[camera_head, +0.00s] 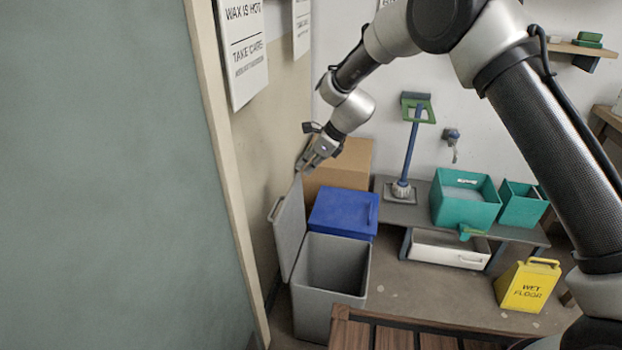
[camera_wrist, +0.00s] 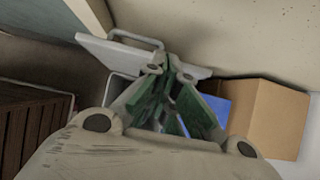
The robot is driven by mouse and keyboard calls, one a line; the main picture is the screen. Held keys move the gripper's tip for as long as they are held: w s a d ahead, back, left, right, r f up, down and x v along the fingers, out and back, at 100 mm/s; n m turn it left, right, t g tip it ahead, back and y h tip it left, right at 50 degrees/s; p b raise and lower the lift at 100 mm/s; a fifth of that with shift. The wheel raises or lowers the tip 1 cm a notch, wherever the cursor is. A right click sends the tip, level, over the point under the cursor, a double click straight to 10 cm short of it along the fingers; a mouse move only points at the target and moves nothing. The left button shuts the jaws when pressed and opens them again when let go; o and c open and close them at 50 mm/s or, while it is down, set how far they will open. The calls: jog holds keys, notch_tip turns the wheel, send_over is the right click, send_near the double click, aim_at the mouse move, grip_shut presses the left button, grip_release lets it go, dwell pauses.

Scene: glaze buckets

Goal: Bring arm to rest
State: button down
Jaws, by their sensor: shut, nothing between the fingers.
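My arm reaches from the upper right of the head view across to the left. My gripper (camera_head: 302,167) is shut and empty, just above the raised lid of the grey bin. In the wrist view my gripper (camera_wrist: 172,66) has its fingertips together in front of the grey lid (camera_wrist: 125,52). I cannot tell if they touch it. The grey bin (camera_head: 327,308) stands open on the floor. Its lid (camera_head: 289,228) stands nearly upright at its left side, with a handle on the outer face.
A blue-lidded bin (camera_head: 343,212) and a cardboard box (camera_head: 341,167) stand behind the grey bin. Teal tubs (camera_head: 466,207) sit on a low bench (camera_head: 404,212). A yellow wet-floor sign (camera_head: 527,287) stands at right. A slatted wooden top (camera_head: 385,335) is in front. A wall is close at left.

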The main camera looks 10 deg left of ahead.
jog(key=s+d+f+n+g+h, duration=0.2)
jog(key=s+d+n+h, duration=0.1)
jog(key=s+d+n, duration=0.6)
jog(key=s+d+r+n+h, duration=0.1)
jog(key=s+d+r+n, duration=0.25)
jog(key=d+r, duration=0.35)
jog(key=s+d+r+n, duration=0.2)
jog(key=d+r+n, duration=0.2)
jog(key=d, duration=0.6)
jog(key=s+d+r+n+h, duration=0.1)
jog(key=s+d+r+n, duration=0.15)
jog(key=d+r, duration=0.45)
jog(key=s+d+r+t+h, duration=0.1)
jog(key=s+d+r+t, duration=0.2)
jog(key=s+d+r, duration=0.2)
jog(key=s+d+r+t, duration=0.3)
jog(key=s+d+r, duration=0.2)
jog(key=s+d, duration=0.6)
jog(key=d, duration=0.5)
jog(key=shift+s+m+h, duration=0.15)
jog(key=shift+m+h, duration=0.15)
jog(key=shift+h, duration=0.1)
